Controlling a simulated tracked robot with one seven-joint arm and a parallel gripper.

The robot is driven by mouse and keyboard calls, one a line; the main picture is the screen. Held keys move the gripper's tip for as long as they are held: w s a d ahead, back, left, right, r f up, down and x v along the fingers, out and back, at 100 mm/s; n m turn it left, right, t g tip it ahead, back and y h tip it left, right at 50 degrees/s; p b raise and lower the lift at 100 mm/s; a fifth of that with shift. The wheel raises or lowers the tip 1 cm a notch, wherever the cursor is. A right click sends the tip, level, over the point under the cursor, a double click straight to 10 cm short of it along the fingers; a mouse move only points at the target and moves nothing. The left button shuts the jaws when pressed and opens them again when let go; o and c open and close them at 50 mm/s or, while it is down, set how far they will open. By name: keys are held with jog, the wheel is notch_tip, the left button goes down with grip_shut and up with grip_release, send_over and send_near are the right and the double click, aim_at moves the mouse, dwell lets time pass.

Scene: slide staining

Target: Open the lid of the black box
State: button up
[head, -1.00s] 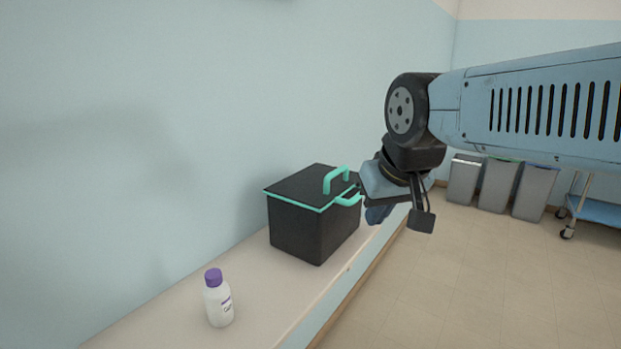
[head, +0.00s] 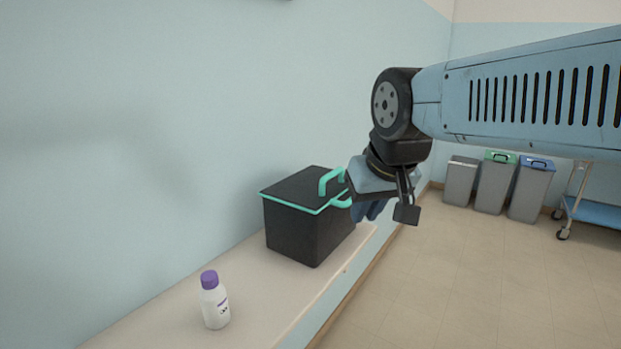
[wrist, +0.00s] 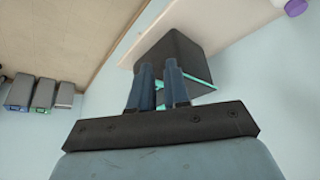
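The black box (head: 300,228) stands on the pale counter against the wall, its lid (head: 308,187) closed. The lid has a teal rim and a teal handle (head: 329,180) on top; another teal handle (head: 341,199) juts from the right side. Whether a finger touches the handle cannot be told.
A white bottle with a purple cap (head: 214,302) stands on the counter (head: 262,298), left of the box. Several grey bins (head: 493,186) and a blue trolley (head: 592,212) stand far right. The floor right of the counter is clear.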

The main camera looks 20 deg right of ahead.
jog(key=o, duration=0.4)
jog(key=w+r+m, duration=0.1)
jog(key=w+r, duration=0.1)
jog(key=w, duration=0.2)
jog(key=w+d+r+m+g, duration=0.1)
jog(key=w+r+m, duration=0.1)
jog(key=w+r, duration=0.1)
jog(key=w+d+r+m+g, duration=0.1)
jog(key=w+r+m, duration=0.1)
jog(key=w, duration=0.3)
jog(key=shift+w+r, duration=0.1)
jog(key=shift+r, duration=0.4)
jog(key=shift+o, duration=0.2)
jog(key=m+g+y, duration=0.1)
jog(key=m+g, duration=0.1)
jog(key=m, duration=0.3)
send_near(335, 172)
jog(key=f, duration=0.5)
jog(key=w+a+f, duration=0.1)
jog(key=f, duration=0.2)
jog(key=shift+w+a, duration=0.1)
grip_shut()
